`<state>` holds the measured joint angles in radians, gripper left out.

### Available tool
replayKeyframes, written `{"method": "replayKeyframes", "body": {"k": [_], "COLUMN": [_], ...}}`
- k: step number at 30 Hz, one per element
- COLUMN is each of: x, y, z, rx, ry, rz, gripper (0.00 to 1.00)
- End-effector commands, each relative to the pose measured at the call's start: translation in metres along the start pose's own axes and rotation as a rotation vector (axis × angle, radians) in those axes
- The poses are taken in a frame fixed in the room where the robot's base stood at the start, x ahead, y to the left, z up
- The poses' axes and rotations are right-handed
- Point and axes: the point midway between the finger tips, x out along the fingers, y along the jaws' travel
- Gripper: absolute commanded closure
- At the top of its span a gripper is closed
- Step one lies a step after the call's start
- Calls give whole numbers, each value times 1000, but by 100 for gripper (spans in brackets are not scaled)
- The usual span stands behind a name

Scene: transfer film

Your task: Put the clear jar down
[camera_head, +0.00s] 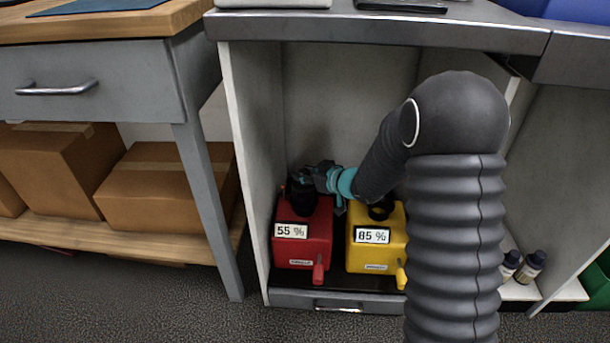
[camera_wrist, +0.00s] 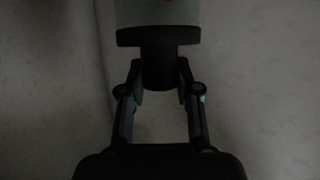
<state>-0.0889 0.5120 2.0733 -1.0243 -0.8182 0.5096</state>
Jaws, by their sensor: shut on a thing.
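My gripper (camera_wrist: 160,98) is shut on a narrow dark neck. This neck joins a wide dark disc and a pale grey-green body, which I take for the clear jar (camera_wrist: 158,12); its far end is cut off by the frame, with a small red spot at the edge. In the head view my gripper (camera_head: 309,178) is inside the cabinet compartment, over the red box (camera_head: 303,240) labelled 55 %. A black round part (camera_head: 303,199) shows at the box top, close under the gripper. No clear glass can be made out there, and I cannot tell whether the jar touches the box.
A yellow box (camera_head: 375,252) labelled 85 %, with a dark round opening on top, stands right of the red one. Cabinet walls (camera_head: 250,170) close in at the left and back. Two small bottles (camera_head: 530,267) stand at the right. Cardboard boxes (camera_head: 165,185) sit on a shelf at the left.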

Motion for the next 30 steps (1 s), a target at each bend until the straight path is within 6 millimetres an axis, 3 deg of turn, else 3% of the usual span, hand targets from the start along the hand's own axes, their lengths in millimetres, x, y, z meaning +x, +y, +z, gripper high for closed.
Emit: {"method": "replayKeyframes", "body": {"k": [7, 8, 10, 11, 22, 30], "x": [1, 1, 1, 1, -1, -44], "y": [0, 0, 0, 0, 0, 1], "z": [2, 3, 2, 2, -2, -3], "rx": [-1, 0, 0, 0, -1, 0], "ry": [2, 0, -1, 0, 0, 0], "rz": [0, 0, 0, 0, 0, 3], "gripper": [100, 63, 45, 43, 43, 43]}}
